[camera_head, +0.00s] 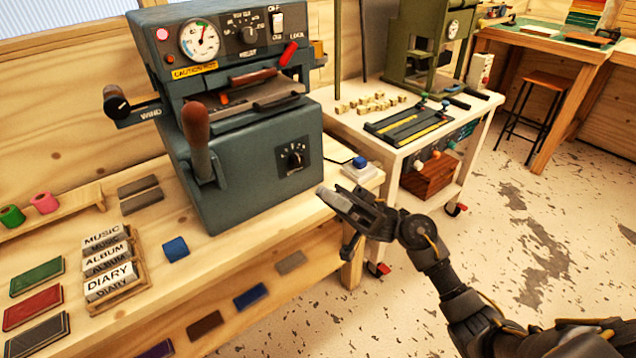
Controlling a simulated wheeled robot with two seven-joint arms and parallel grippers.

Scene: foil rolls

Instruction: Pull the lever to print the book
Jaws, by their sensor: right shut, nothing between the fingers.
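The blue-grey press (255,160) stands on the wooden workbench, with a gauge, dials and a red lamp on its upper front. A lever with a brown wooden handle (196,128) stands upright at its left front. A shorter brown handle (254,76) lies across the press opening, and a small red-tipped lever (289,53) is at the upper right. My right gripper (343,204) is shut and empty, to the right of the press by the bench's front right corner, apart from the levers. My left gripper is not in view. No book is clearly visible inside the press.
The wooden bench (85,283) holds nameplates (108,262) reading MUSIC, ALBUM and DIARY, coloured books (36,276), a blue block (175,248) and foil rolls (44,202). A white cart (395,150) with a green machine stands to the right. The floor at right is open.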

